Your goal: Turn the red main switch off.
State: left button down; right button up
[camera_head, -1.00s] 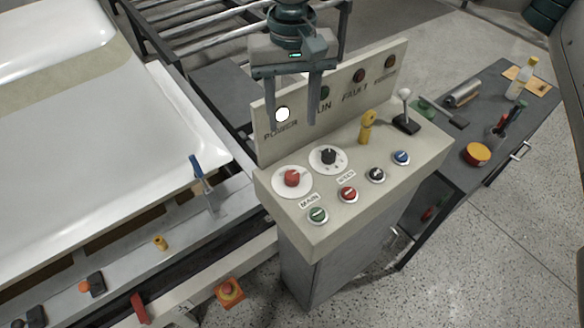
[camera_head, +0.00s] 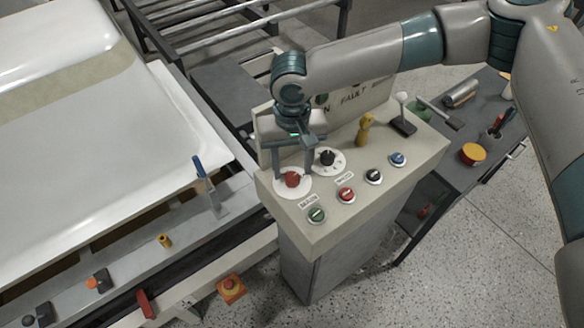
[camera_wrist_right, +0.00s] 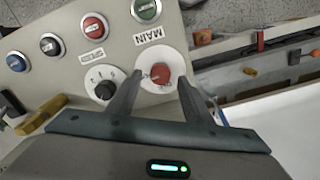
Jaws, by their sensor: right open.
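The red main switch (camera_head: 292,180) is a round red knob on a white disc at the left end of the console top. In the right wrist view the red knob (camera_wrist_right: 160,73) sits beside the "MAIN" label, between the fingertips. My right gripper (camera_head: 291,176) points down over the switch with its fingers open, one on each side of the knob. It also shows in the right wrist view (camera_wrist_right: 160,80). I cannot tell whether the fingers touch the disc. My left gripper is not in view.
The black selector knob (camera_head: 328,158) is close to the right of the red switch. A green button (camera_head: 316,215), a red button (camera_head: 346,195) and a yellow key-like lever (camera_head: 365,129) are on the console. The upright back panel stands close behind.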

aim_at(292, 179)
jog(key=shift+f, duration=1.3)
jog(key=c, duration=1.1)
jog(key=shift+o, duration=0.2)
